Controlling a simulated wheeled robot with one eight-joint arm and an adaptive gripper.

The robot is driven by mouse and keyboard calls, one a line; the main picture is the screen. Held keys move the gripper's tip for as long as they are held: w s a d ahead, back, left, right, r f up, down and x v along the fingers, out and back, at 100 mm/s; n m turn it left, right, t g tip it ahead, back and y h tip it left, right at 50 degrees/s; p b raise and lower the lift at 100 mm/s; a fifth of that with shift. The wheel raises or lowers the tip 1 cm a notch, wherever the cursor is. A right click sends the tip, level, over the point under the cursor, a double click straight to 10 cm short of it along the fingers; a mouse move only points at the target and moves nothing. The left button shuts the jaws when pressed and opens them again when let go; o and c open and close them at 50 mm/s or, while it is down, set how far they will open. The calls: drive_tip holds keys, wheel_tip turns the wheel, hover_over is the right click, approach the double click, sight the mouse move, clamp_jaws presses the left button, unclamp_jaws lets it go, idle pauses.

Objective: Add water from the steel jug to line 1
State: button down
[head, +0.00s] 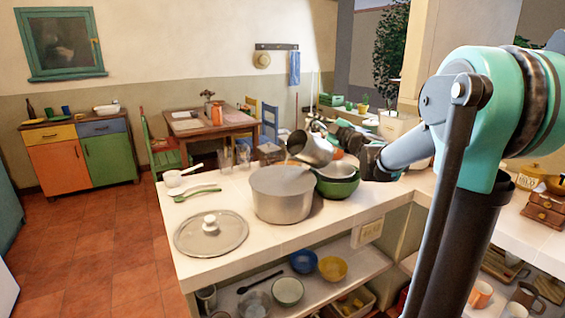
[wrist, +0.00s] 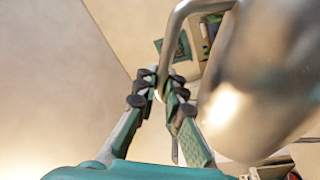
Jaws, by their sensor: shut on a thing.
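The steel jug (head: 318,151) is up in the air over the counter, tilted with its mouth toward the left, above the right rim of a large grey pot (head: 281,205). My gripper (head: 338,127) is shut on the jug's handle, to the right of the pot. In the wrist view, the fingers of my gripper (wrist: 163,90) close around the bent handle, and the shiny jug body (wrist: 255,85) fills the right side. I cannot make out a stream of water. The inside of the pot, its water level and any line 1 mark cannot be read.
A green pot (head: 338,187) stands right behind the grey pot. A glass lid (head: 190,236) lies at the front left of the white counter. A green spoon (head: 195,193), a white ladle and clear glasses (head: 226,160) stand or lie behind.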

drive_tip(key=shift+s+a+n, duration=0.7)
drive_tip(key=shift+a+n, duration=0.05)
drive_tip(key=shift+n, duration=0.45)
idle(4.3)
drive_tip(key=shift+s+a+f+n+y, duration=0.15)
drive_tip(key=shift+s+a+n+y, duration=0.2)
drive_tip(key=shift+s+a, duration=0.2)
idle(1.9)
